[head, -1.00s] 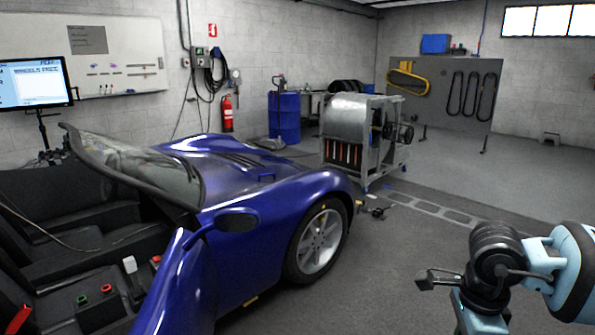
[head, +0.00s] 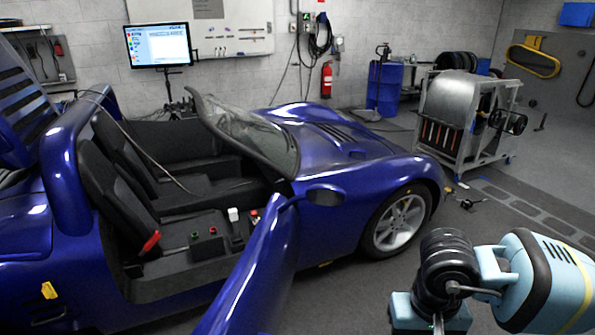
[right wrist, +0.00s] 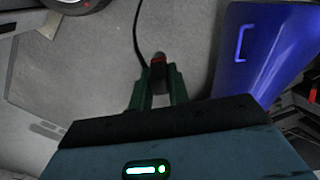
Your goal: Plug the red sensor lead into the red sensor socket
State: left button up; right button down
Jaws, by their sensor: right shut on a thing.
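My right gripper (right wrist: 158,82) is shut on a dark plug with a dull red end (right wrist: 159,58), which I take to be the red sensor lead. A black cable runs up from it in the right wrist view. In the head view my right arm is at the lower right, and its fingers are not seen. My left gripper is out of view. On the car's centre console there is a small red round fitting (head: 212,230) beside a green one (head: 194,236). I cannot tell whether any red fitting here is the red sensor socket.
The blue open car (head: 330,190) fills the left and middle, its door (head: 255,280) swung out towards me. A wheeled metal frame with a drum (head: 455,105) stands at the back right. A screen (head: 158,45) stands behind the car.

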jog(key=shift+a+r+n, duration=0.6)
jog(key=shift+r+n, duration=0.05)
jog(key=shift+n, duration=0.35)
jog(key=shift+f, duration=0.1)
jog(key=s+f, duration=0.4)
jog(key=f, duration=1.1)
